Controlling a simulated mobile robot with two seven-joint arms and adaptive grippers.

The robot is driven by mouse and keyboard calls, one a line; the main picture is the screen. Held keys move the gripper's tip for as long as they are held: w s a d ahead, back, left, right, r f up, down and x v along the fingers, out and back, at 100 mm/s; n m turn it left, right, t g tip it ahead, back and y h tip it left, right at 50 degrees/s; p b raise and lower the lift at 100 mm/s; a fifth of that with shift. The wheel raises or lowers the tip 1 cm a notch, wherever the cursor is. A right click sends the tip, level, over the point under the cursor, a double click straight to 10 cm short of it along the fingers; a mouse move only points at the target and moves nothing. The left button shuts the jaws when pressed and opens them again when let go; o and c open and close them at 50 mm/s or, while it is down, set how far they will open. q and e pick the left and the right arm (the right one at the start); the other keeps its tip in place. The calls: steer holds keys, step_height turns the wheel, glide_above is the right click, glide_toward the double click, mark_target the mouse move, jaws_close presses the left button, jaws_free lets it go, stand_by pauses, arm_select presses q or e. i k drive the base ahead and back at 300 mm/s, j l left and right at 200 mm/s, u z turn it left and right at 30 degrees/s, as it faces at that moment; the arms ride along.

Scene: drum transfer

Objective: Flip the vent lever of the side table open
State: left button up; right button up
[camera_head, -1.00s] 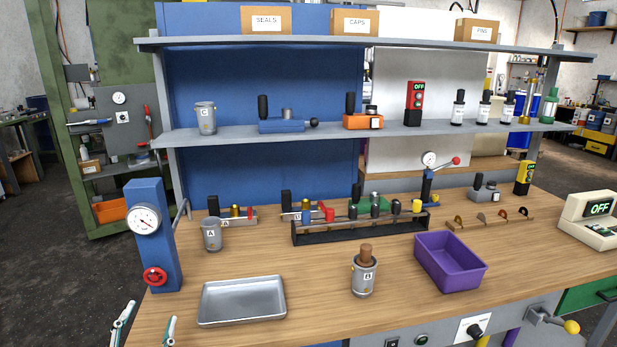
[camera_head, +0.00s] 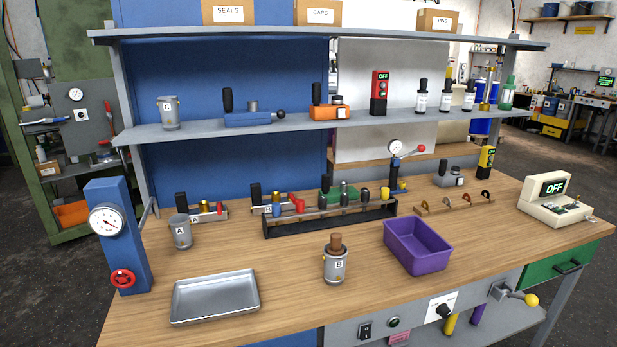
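Neither of my grippers is in view. A grey panel (camera_head: 82,128) stands beside the green cabinet at the far left, behind the workbench. It carries a round gauge (camera_head: 75,94) and a red-handled lever (camera_head: 109,113) that stands near upright. I see no label, so I cannot tell whether this is the vent lever. A second lever with a yellow knob (camera_head: 531,300) sticks out from the workbench front at lower right. A gauge stand with a red-knobbed arm (camera_head: 421,148) stands at the back of the bench.
The wooden workbench (camera_head: 300,310) fills the middle. Dark floor (camera_head: 590,240) is open at the right.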

mark_target(530, 300)
steer(key=z, duration=1.55)
